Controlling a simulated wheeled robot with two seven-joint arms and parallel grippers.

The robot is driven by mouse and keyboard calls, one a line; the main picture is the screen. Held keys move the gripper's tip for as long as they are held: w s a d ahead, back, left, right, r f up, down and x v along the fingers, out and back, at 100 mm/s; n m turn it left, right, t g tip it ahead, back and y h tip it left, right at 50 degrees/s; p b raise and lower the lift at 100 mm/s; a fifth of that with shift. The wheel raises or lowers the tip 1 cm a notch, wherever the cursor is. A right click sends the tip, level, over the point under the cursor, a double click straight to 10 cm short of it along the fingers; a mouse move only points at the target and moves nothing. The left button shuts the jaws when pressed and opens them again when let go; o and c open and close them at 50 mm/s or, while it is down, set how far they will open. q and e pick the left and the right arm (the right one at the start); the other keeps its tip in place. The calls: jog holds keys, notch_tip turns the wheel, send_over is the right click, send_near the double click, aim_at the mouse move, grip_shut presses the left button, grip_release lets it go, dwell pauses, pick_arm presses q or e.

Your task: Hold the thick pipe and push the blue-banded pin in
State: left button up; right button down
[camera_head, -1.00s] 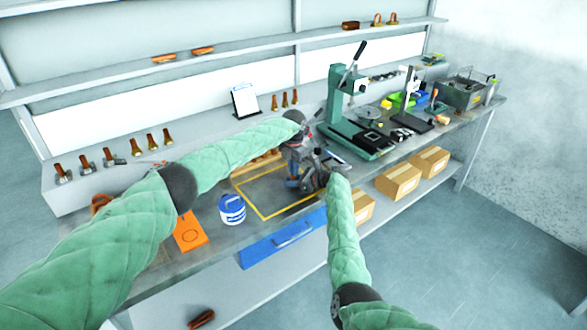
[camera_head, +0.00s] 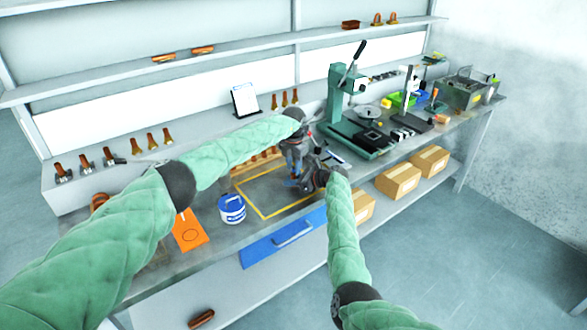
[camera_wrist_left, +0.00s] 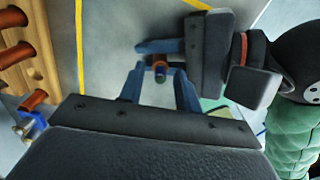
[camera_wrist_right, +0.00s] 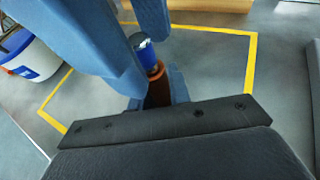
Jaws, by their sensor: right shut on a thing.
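My right gripper (camera_wrist_right: 157,95) is shut on the thick brown pipe (camera_wrist_right: 157,90) and holds it upright over the marked area. The blue-banded pin (camera_wrist_right: 148,57), with a silver end, stands at the pipe's upper end; how deep it sits is unclear. My left gripper (camera_wrist_left: 160,75) points down from above, its blue fingers apart on either side of the pin end (camera_wrist_left: 160,76). The left wrist view also shows the brown pipe (camera_wrist_left: 160,59) beside a right finger. In the head view both grippers meet above the bench, and the parts are hidden there.
A yellow outline (camera_head: 262,212) marks the bench. A blue-and-white tub (camera_head: 232,209) and an orange sheet (camera_head: 190,231) lie to its left. A wooden rack (camera_wrist_left: 30,65) holds brown pipes close behind. A green press (camera_head: 340,105) stands to the right.

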pick_arm(q)
notch_tip(320, 180, up, 11)
dwell(0.4)
jog(key=shift+r, duration=0.1)
pick_arm(e)
jog(key=c, duration=1.2)
grip_release()
jog(key=shift+c, duration=0.2)
